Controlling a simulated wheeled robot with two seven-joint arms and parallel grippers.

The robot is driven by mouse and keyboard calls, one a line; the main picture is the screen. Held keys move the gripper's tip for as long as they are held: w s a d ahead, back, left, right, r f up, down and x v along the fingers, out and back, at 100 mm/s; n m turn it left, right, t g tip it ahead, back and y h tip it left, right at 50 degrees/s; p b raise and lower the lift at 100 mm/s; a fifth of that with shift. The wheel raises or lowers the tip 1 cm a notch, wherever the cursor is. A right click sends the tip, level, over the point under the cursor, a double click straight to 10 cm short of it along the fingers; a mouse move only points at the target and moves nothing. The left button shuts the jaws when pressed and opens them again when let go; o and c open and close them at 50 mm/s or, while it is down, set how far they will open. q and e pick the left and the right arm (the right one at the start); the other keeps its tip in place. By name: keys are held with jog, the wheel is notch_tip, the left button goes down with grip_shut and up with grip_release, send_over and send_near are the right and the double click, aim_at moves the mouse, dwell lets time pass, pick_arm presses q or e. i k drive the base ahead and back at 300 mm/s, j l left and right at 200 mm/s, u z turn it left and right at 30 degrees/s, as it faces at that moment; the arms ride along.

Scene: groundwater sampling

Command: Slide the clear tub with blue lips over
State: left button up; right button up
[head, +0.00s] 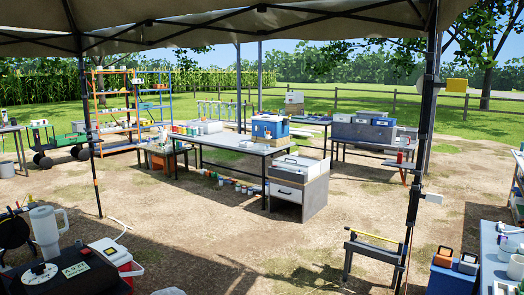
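I cannot make out for sure a clear tub with blue lips in the head view. A pale, low box (211,127) sits on the long grey table (236,145) in the middle distance, but it is too small to tell if it is clear or has blue edges. A blue and white box (270,128) stands at the right end of the same table. Neither of my grippers is in view.
Bare ground (185,225) lies open between me and the table. A drawer cabinet (298,187) stands at its near right. Canopy posts (420,130) rise at left and right. Cluttered surfaces fill both lower corners; a sawhorse-like stand (375,250) stands front right.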

aim_at(262, 147)
jog(key=i, duration=6.35)
jog(key=i+z, duration=0.15)
jog(key=i, duration=0.35)
jog(key=i+z, duration=0.2)
jog(key=i, duration=0.35)
jog(key=i+j+z, duration=0.15)
jog(key=i, duration=0.35)
jog(key=i+j+z, duration=0.15)
jog(key=i, duration=0.35)
